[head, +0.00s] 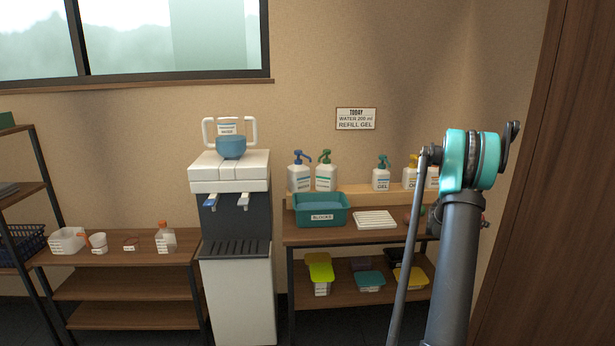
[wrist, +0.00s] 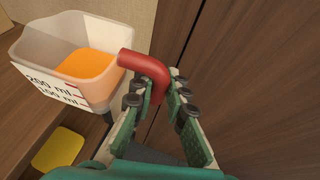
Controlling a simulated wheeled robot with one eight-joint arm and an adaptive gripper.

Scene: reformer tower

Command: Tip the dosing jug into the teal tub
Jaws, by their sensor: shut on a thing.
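The dosing jug (wrist: 50,52) shows in the wrist view as a pale, see-through jug with 200 ml and 100 ml marks and orange contents (wrist: 88,68). My gripper (wrist: 156,92) is shut on its red handle (wrist: 143,63); the jug is to the left of the fingers. The orange stays inside the jug and none is seen leaving it. In the head view my arm hides the gripper and most of what it holds. The teal tub (head: 320,223) stands on the right-hand bench, left of my arm, with a white label on its front.
A white dispenser (head: 232,172) with a blue bowl (head: 231,147) on top stands left of the tub. A folded white cloth or tray (head: 376,220) lies right of it. Several pump bottles (head: 325,172) stand behind. A brown wooden panel (head: 565,200) rises close on the right.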

